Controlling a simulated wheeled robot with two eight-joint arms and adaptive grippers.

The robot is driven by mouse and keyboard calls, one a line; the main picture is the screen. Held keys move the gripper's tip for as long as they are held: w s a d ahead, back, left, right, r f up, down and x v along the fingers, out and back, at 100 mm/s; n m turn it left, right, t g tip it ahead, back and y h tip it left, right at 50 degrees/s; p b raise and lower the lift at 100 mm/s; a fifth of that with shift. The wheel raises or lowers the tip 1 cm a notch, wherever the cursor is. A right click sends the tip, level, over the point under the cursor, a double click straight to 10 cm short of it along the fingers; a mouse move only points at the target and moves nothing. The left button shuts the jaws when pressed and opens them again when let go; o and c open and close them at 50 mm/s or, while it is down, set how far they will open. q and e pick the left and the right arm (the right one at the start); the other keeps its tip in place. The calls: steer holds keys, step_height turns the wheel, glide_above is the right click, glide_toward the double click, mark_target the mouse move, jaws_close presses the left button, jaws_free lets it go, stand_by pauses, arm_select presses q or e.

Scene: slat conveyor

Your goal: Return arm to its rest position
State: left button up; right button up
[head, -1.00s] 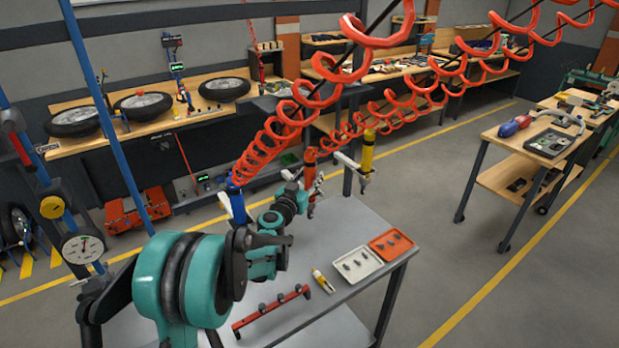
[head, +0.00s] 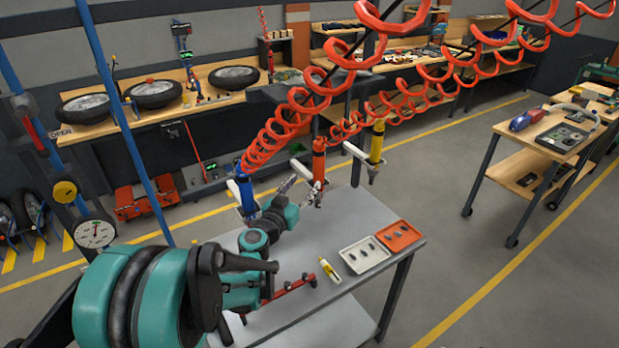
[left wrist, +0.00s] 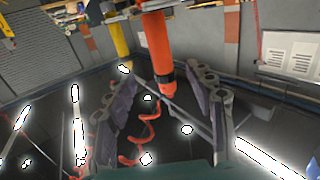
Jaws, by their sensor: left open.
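My left arm (head: 150,290), teal and black, reaches in from the lower left over the grey table (head: 345,215). My left gripper (head: 297,190) is at its end, near the table's back edge and close to the hanging orange tool (head: 319,160). In the left wrist view the two grey fingers (left wrist: 165,80) stand wide apart with nothing gripped. The orange tool (left wrist: 157,45) shows between them and beyond; how far off it is I cannot tell. The right gripper is out of view.
A blue tool (head: 245,192) and a yellow tool (head: 377,145) hang on either side. A red bar (head: 290,286), a yellow-and-white tube (head: 330,268), a white tray (head: 364,256) and an orange tray (head: 400,236) lie on the table. Red coiled hoses (head: 300,110) cross above.

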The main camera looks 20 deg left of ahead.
arm_select(q)
steer(key=shift+s, duration=0.5)
steer(key=s+d+f+m+g+h+b, duration=0.25)
steer(key=s+d+f+g+b, duration=0.45)
steer(key=s+d, duration=0.6)
steer(key=s+a+f+n+g+y+b, duration=0.2)
steer(key=s+a+f+n+g+y, duration=0.1)
steer(key=s+f, duration=0.8)
steer(key=s, duration=0.4)
steer(key=shift+s+a+f+g+y, duration=0.3)
steer(key=shift+s+a+g+y, duration=0.05)
steer(key=shift+s+g, duration=0.05)
